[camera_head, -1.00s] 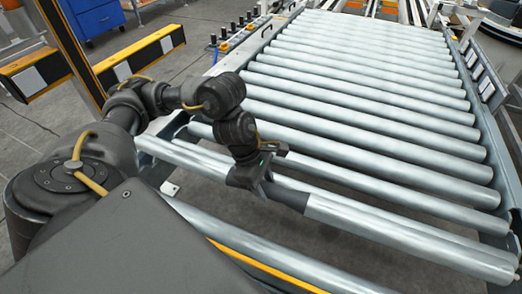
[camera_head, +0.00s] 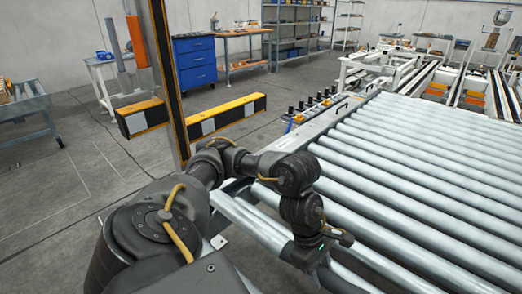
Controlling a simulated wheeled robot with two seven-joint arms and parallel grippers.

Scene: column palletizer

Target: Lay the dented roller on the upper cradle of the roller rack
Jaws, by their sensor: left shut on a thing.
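My left gripper (camera_head: 312,256) is shut on a long grey metal roller (camera_head: 252,226) at the near end of the conveyor. The roller runs from the upper left to the bottom edge, beside the other rollers. Its right part is cut off by the frame, and a darker stretch shows just below the gripper. I cannot make out a dent. I cannot tell whether the roller still rests in the conveyor frame. No roller rack with cradles can be made out for certain. My right gripper is out of view.
The roller conveyor (camera_head: 430,170) fills the right side. A yellow-black post (camera_head: 166,75) and barriers (camera_head: 225,114) stand behind my left arm. A grey cart (camera_head: 32,108) stands far left, a blue drawer cabinet (camera_head: 194,60) at the back. The floor at left is clear.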

